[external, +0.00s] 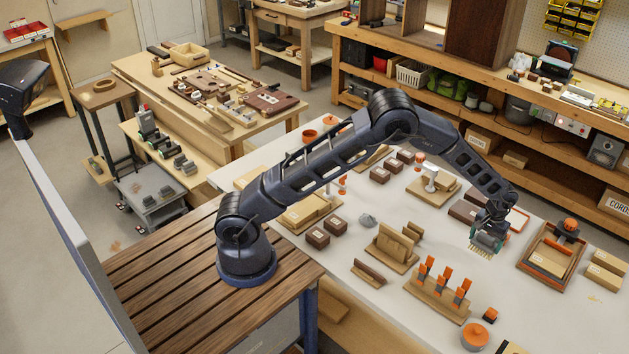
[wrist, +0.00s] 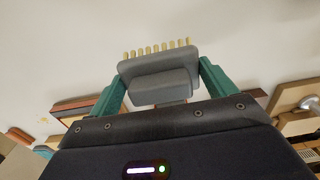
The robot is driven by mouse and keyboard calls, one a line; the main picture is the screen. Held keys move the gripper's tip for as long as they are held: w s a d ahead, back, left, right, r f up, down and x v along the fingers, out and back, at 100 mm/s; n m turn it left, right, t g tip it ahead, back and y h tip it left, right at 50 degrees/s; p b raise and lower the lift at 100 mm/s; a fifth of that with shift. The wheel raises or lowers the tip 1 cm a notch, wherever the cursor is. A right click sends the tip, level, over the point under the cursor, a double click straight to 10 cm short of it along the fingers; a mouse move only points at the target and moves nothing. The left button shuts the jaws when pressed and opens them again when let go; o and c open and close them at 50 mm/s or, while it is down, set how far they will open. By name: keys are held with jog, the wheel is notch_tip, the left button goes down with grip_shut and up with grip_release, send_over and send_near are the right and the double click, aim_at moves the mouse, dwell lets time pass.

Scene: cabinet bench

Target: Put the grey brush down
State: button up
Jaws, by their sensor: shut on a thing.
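The grey brush (wrist: 158,66) shows in the wrist view as a grey block with a row of pale yellow bristles pointing away from my gripper. My gripper (wrist: 162,82) has its two teal fingers closed on the brush's sides. In the external view, my gripper (external: 488,240) points down over the white table (external: 450,243) with the brush (external: 482,251) at its tip, bristles downward. The brush appears just above the tabletop; I cannot tell whether the bristles touch it.
A wooden tray (external: 530,262) with an orange-knobbed item stands right of my gripper. A wooden rack (external: 437,300) with several orange-handled tools stands in front. A wooden slotted stand (external: 392,252) is at left. Bare white tabletop lies around the brush.

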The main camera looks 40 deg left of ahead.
aim_at(481, 251)
jog(key=shift+f, duration=2.75)
jog(key=shift+f, duration=0.1)
jog(key=o, duration=0.9)
jog(key=shift+o, duration=0.2)
